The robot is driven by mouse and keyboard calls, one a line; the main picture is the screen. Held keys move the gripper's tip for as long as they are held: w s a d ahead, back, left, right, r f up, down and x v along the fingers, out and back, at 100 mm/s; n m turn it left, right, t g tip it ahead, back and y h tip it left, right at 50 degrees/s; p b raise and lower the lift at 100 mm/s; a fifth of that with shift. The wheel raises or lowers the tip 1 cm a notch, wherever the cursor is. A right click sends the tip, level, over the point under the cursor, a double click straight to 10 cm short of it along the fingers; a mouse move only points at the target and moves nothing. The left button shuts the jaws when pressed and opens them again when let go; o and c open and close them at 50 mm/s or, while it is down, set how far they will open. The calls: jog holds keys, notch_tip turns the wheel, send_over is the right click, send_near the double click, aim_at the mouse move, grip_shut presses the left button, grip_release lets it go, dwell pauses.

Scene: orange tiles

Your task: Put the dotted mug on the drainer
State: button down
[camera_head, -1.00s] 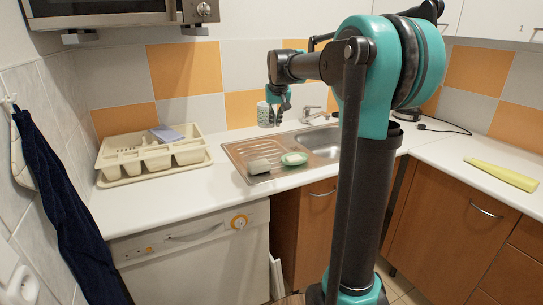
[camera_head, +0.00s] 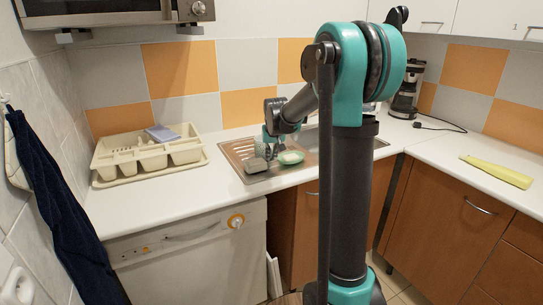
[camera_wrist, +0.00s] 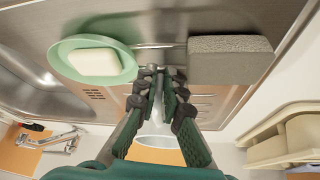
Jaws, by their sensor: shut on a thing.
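The pale dotted mug (camera_head: 262,148) is at my gripper (camera_head: 271,151), in front of the wall and above the sink unit's steel draining board. My gripper is shut on it; in the wrist view the fingers (camera_wrist: 161,80) nearly meet, with a pale part of the mug (camera_wrist: 157,128) between them. Much of the mug is hidden by the fingers, and its dots are too small to make out clearly. The cream drainer (camera_head: 150,177) stands on the counter to the left, apart from the mug.
A green soap dish with white soap (camera_head: 290,157) and a grey sponge (camera_head: 256,165) lie near my gripper. A blue item (camera_head: 162,133) rests on the drainer's back. White counter (camera_head: 215,180) is clear between drainer and sink. A coffee maker (camera_head: 407,90) stands at right.

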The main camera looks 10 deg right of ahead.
jog(key=c, duration=1.9)
grip_release()
jog(key=v, duration=1.2)
jog(key=shift+g, duration=0.4)
jog(key=s+d+f, duration=0.1)
jog(key=s+f, duration=0.6)
jog(key=s, duration=0.3)
jog(key=s+d+f, duration=0.1)
jog(key=s+f, duration=0.7)
jog(key=s, duration=0.2)
jog(key=s+d+f, duration=0.2)
jog(key=s+f, duration=0.6)
jog(key=s, duration=0.3)
jog(key=shift+d, duration=0.1)
